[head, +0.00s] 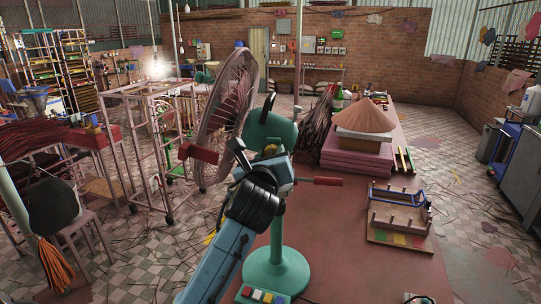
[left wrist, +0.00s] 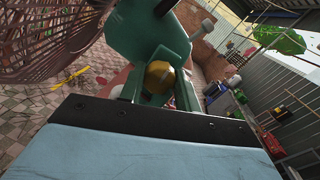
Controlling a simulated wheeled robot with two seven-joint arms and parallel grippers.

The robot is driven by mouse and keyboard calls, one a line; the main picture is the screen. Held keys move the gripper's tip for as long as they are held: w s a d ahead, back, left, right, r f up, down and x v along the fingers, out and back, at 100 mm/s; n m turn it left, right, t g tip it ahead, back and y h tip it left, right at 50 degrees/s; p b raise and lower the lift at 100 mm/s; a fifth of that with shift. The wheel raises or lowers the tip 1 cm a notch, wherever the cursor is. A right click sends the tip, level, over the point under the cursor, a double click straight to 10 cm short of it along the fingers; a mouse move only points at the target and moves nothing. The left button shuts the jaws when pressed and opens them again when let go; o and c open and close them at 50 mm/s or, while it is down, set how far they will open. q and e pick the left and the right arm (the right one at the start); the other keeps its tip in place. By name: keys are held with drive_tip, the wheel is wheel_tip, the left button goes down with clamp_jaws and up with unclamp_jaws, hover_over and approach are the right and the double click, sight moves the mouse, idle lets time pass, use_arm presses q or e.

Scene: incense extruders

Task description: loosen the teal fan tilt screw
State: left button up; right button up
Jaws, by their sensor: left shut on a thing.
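The teal fan stands on the table, with its round teal base (head: 290,272), teal motor housing (head: 272,127) and dark wire cage (head: 222,112). A gold tilt screw knob (head: 270,151) sits below the housing, partly hidden by my gripper. My left gripper (head: 268,160) reaches up from below and is shut on this knob. In the left wrist view the gold knob (left wrist: 160,77) shows between the fingers, under the teal housing (left wrist: 150,32). How far the screw is turned cannot be told. My right gripper is not in view.
Coloured buttons (head: 265,296) sit by the fan base. A wooden rack with pegs (head: 400,222) stands at the right. The table between fan and rack is clear.

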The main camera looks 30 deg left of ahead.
use_arm(q)
drive_tip(key=shift+f+n, duration=0.2)
drive_tip(key=shift+n, duration=9.4)
drive_tip(key=o, duration=1)
